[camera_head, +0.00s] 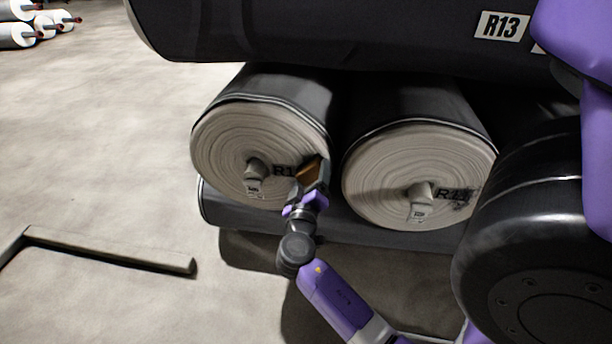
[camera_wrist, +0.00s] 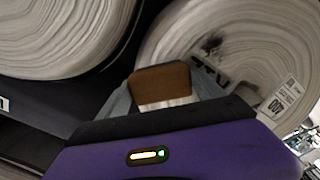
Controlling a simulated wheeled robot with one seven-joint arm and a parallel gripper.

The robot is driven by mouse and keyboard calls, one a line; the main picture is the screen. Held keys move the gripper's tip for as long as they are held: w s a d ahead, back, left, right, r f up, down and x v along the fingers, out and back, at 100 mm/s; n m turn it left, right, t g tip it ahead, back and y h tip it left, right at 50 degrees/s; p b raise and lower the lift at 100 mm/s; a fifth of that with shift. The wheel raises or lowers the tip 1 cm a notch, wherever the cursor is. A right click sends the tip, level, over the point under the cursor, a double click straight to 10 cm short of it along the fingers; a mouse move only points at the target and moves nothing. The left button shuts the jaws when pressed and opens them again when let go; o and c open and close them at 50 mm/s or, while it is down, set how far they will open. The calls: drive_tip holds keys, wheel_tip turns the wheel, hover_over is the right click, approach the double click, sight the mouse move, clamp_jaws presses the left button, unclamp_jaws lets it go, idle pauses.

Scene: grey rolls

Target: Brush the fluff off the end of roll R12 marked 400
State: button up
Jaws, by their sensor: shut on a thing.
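My gripper (camera_head: 308,188) is shut on a brown block-shaped brush (camera_head: 310,170), which also shows in the wrist view (camera_wrist: 162,82). It is at the right side of the end of the left pale roll (camera_head: 225,150), whose marking reads "R1" before the brush covers the rest. In the wrist view this roll end (camera_wrist: 255,45) has a tag (camera_wrist: 284,98) that appears to read 400, turned over. A small dark patch (camera_wrist: 210,45), perhaps fluff, lies on it just beyond the brush. I cannot tell whether the brush touches the roll.
A second roll (camera_head: 400,170), marked R11, lies close on the right, with a dark patch (camera_head: 462,204) by its marking. A dark roll marked R13 (camera_head: 440,30) lies above.

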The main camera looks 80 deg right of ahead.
drive_tip(key=shift+s, duration=0.1)
drive_tip(key=shift+s+a+b, duration=0.15)
drive_tip(key=shift+a+b, duration=0.25)
drive_tip(key=shift+a, duration=2.55)
drive_tip(key=a, duration=0.3)
drive_tip(key=shift+s+b, duration=0.15)
drive_tip(key=shift+b, duration=0.2)
drive_tip(key=w+f+b, duration=0.4)
drive_tip(key=w+f, duration=0.3)
drive_tip(key=w, duration=0.1)
drive_tip(key=d, duration=0.6)
drive_tip(key=shift+w+f+p, duration=0.25)
drive_tip(key=shift+w+p, duration=0.05)
drive_tip(key=shift+p, duration=0.1)
